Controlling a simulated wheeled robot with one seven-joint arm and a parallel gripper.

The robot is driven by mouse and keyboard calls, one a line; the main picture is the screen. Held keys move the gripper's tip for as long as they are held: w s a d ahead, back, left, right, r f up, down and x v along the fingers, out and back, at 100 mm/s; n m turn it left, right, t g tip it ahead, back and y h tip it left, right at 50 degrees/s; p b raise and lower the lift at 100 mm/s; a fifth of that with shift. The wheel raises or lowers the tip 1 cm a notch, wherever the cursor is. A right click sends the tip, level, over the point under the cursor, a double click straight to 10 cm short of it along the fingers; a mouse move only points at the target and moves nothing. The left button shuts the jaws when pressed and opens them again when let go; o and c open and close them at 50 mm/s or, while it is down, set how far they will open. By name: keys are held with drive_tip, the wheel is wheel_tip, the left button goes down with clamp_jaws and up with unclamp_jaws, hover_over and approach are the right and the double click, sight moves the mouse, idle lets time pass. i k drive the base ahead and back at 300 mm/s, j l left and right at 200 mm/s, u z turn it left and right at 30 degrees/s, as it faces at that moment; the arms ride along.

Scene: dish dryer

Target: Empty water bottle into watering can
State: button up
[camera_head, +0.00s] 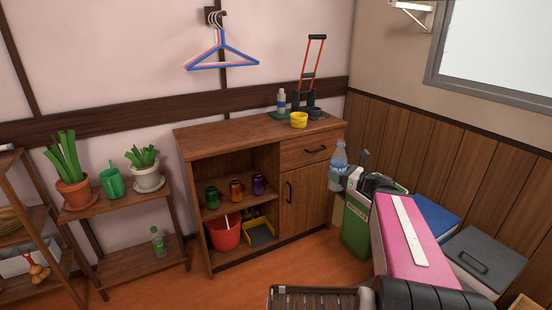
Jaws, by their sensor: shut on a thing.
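The water bottle (338,167), clear with a blue label, is upright right of the wooden cabinet's front. My gripper (349,176) is at its right side and shut on it; the fingers are small and partly hidden. The green watering can (112,183) stands on the top of the small plant stand at the left, between two potted plants. The bottle is well to the right of the can, apart from it. I cannot tell how much water is in the bottle.
The plant stand (142,188) holds a terracotta pot (75,194) and a white pot (148,179); a green spray bottle (158,243) is below. The wooden cabinet (240,134) lies between stand and bottle. A green bin (357,228) is below my gripper. Floor before the cabinet is clear.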

sight(112, 179)
drive_tip(key=i+l+u, duration=0.1)
drive_tip(key=i+l, duration=0.35)
drive_tip(key=l+u, duration=0.1)
drive_tip(key=u, duration=1)
